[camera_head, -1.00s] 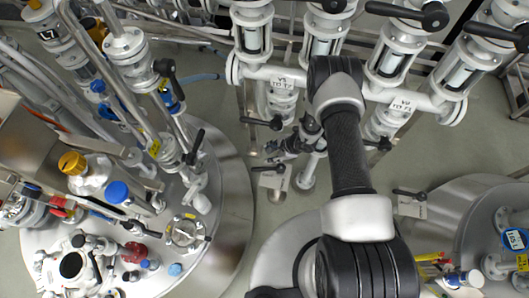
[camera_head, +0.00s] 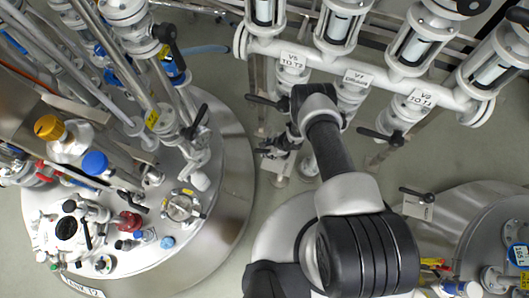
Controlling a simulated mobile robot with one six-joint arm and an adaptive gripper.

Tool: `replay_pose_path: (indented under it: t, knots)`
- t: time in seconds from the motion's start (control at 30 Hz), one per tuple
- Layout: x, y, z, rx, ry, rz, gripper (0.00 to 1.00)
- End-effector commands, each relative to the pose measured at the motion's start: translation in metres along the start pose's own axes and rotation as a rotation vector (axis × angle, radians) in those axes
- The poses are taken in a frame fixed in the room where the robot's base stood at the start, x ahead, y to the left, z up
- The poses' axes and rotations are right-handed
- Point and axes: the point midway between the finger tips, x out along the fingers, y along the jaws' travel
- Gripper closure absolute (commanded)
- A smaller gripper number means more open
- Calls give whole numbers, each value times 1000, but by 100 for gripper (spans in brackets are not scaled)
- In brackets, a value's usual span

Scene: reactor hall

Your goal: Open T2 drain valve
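My gripper (camera_head: 280,146) is dark and small, below the valve row in the middle. My own arm partly covers it, and I cannot tell whether its fingers are open or touch anything. A valve with a black lever (camera_head: 267,103) sits just above and left of it, under the label V5 TO T3 (camera_head: 290,61). Another black lever (camera_head: 381,135) is to the right, under a label ending in TO T1 (camera_head: 421,98). A middle label (camera_head: 357,78) seems to read V7, with its lower line unclear. I cannot tell which valve is the T2 drain.
A large steel tank (camera_head: 232,190) with fittings fills the left; its front label (camera_head: 84,291) is hard to read. Another tank (camera_head: 470,207) stands at the right, with a black lever (camera_head: 415,194) beside it. Grey floor (camera_head: 345,170) shows between them.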

Motion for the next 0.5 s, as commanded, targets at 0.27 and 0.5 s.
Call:
replay_pose_path:
  t: [0.27,0.5]
  knots:
    - [42,0,-1,-1,0,-1,61]
    - [47,0,0,1,0,0,61]
